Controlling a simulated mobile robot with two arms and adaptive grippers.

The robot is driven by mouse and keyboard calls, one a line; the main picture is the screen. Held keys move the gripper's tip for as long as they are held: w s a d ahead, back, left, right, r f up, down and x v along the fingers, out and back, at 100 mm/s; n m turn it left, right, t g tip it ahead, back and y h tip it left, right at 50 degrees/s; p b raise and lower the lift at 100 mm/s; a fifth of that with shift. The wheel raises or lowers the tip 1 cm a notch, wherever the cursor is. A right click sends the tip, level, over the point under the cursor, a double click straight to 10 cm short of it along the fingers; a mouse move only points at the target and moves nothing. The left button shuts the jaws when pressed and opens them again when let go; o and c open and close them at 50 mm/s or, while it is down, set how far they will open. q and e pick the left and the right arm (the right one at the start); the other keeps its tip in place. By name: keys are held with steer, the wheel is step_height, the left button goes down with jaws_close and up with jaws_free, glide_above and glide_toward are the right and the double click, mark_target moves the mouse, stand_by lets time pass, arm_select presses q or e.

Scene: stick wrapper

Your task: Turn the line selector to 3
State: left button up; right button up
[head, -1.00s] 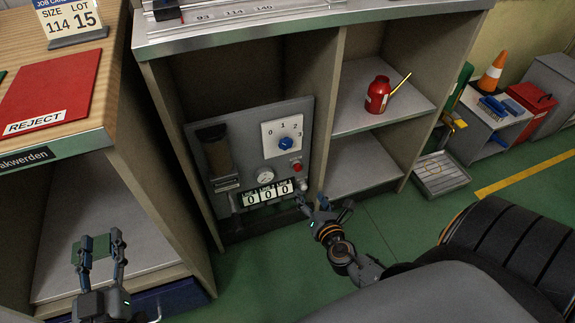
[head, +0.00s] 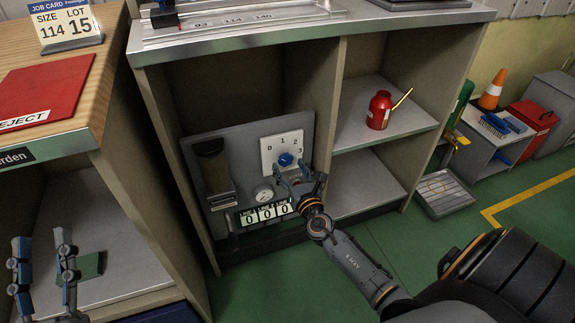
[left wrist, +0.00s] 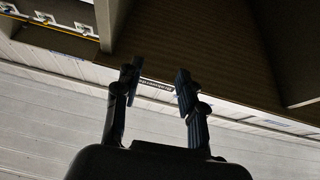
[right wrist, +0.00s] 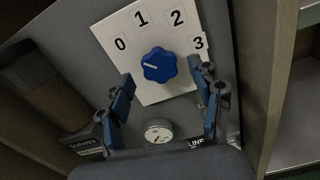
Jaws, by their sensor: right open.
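The line selector is a blue knob (right wrist: 159,65) on a white dial plate (right wrist: 112,30) marked 0, 1, 2, 3. In the right wrist view its white pointer line aims left, toward the 0 side. The knob also shows in the head view (head: 285,160), on the grey panel (head: 195,150) in the cabinet. My right gripper (right wrist: 163,82) is open in front of the dial, one finger on each side below the knob, apparently not gripping it. It also shows in the head view (head: 292,172). My left gripper (head: 40,250) is open and empty at the far left, away from the panel.
A round gauge (right wrist: 158,131) and a counter display (head: 265,215) reading 0 0 0 sit below the dial. The cabinet's middle divider (head: 328,110) stands close right of my right gripper.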

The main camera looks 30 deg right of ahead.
arm_select(q)
steer(key=shift+s+r+t, duration=0.35)
steer(key=shift+r+t, duration=0.15)
steer(key=shift+r, duration=0.1)
arm_select(e)
steer(key=shift+x, duration=1.1)
steer(key=c, duration=1.2)
steer(key=shift+o, duration=0.2)
